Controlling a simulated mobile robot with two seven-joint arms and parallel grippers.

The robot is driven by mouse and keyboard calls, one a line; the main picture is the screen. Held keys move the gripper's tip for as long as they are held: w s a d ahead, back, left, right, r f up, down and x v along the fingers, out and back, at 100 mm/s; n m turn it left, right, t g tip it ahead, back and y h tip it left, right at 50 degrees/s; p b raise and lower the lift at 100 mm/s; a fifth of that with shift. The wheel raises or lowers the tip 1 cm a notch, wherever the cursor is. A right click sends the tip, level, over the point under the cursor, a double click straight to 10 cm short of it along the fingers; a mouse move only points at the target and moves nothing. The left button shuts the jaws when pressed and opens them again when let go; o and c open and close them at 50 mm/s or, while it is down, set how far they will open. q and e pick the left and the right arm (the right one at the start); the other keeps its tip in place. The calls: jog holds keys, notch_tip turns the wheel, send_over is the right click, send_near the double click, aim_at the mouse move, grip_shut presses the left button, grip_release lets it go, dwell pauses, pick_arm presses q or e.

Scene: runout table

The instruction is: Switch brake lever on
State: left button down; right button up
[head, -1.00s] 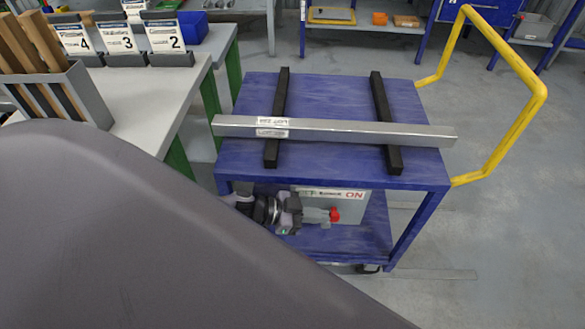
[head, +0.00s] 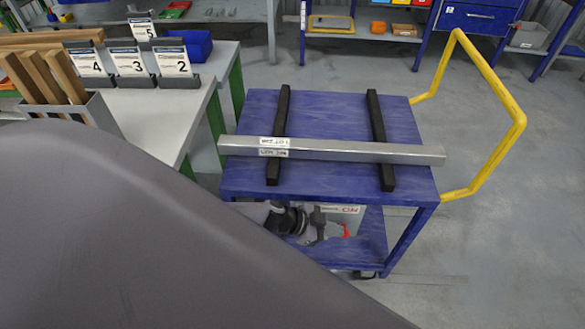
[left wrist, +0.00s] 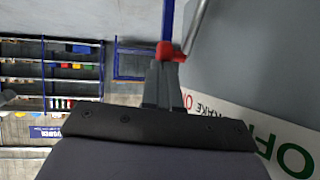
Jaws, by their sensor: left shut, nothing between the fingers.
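The brake lever has a red knob (head: 346,231) and shows low on the blue cart, in front of a pale plate (head: 350,210) with red "ON" lettering. In the left wrist view, the red knob (left wrist: 171,52) sits on a grey metal rod (left wrist: 197,25), just beyond the fingertips. My left gripper (head: 323,229) is shut and empty, under the cart's top and close beside the knob. The gripper also shows in the left wrist view (left wrist: 166,72). Whether the fingers touch the knob is unclear. The cart's top edge hides part of the plate. My right gripper is not in view.
The blue cart (head: 330,105) carries two black bars and a long silver beam (head: 370,152) above my left gripper. A yellow handle (head: 515,130) rises at its right. A grey workbench (head: 150,115) stands at the left. The floor at the right is clear.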

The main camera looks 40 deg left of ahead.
pick_arm(q)
jog(key=shift+w+d+r, duration=0.1)
jog(key=shift+d, duration=0.25)
jog(key=shift+r, duration=0.1)
jog(key=w+r+p+v, duration=0.1)
jog(key=p+v, duration=0.4)
jog(key=v, duration=0.9)
jog(key=shift+d+r, duration=0.4)
jog(key=shift+r, duration=0.05)
